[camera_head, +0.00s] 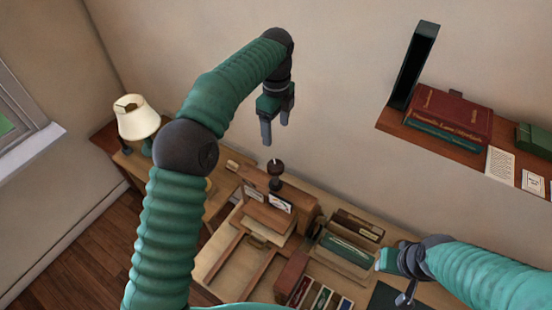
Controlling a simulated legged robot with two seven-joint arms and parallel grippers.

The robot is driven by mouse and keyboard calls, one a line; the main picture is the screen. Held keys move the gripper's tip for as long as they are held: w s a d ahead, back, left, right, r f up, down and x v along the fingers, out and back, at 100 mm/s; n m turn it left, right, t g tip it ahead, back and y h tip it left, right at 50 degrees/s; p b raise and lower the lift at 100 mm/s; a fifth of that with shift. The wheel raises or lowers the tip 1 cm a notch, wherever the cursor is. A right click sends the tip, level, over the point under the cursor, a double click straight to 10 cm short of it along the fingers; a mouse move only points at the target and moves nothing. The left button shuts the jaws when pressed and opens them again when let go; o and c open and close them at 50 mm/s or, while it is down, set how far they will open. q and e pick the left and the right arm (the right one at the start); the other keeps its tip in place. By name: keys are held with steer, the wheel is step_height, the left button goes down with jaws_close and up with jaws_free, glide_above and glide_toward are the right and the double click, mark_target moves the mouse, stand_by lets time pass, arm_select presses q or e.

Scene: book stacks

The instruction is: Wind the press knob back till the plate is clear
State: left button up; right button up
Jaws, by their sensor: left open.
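A dark knob (275,168) stands upright on a wooden press (300,199) on the desk. A thin light tip shows at its top. My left gripper (276,131) hangs above the knob, fingers pointing down, open and empty, with a gap between its fingertips and the knob. The press plate cannot be made out clearly from this angle. My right gripper (394,277) is low at the right, beside a row of books, partly hidden by its own wrist; its fingers are unclear.
The wooden desk (318,273) holds wooden frames and several books. A cream lamp (136,117) stands at the left. A wall shelf (395,124) with red books (450,116) and a black bookend (414,66) is at upper right. The air around the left gripper is free.

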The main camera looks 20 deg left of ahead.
mark_target(276, 165)
arm_select(q)
step_height(276, 165, down, 15)
steer(key=p, duration=0.3)
steer(key=shift+p, duration=0.35)
steer(key=shift+s+f, duration=0.15)
steer(key=shift+f, duration=0.15)
steer(key=shift+c, duration=0.2)
steer(key=c, duration=1.3)
steer(key=shift+n, duration=0.4)
